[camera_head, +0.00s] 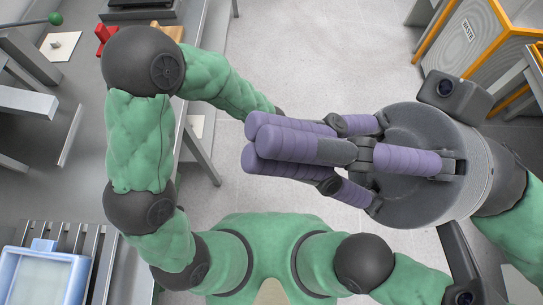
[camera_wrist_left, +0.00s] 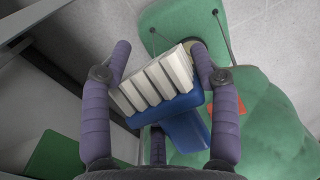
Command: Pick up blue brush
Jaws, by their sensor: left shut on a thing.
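The blue brush shows in the left wrist view, with a blue body (camera_wrist_left: 165,107) and a row of cream bristle blocks (camera_wrist_left: 155,82). My left gripper (camera_wrist_left: 160,50) has purple fingers on both sides of the brush and is shut on it. In the head view I cannot see the left gripper or the brush; the left arm passes behind my right gripper. My right gripper (camera_head: 252,143) fills the centre right of the head view. Its purple fingers are drawn together at the tips, with nothing visible between them.
A grey bench (camera_head: 90,130) runs along the left, with a light blue framed tray (camera_head: 75,262) at its near end and a red object (camera_head: 104,37) at the far end. A wooden waste bin (camera_head: 480,40) stands at the upper right. Open floor (camera_head: 310,55) lies between.

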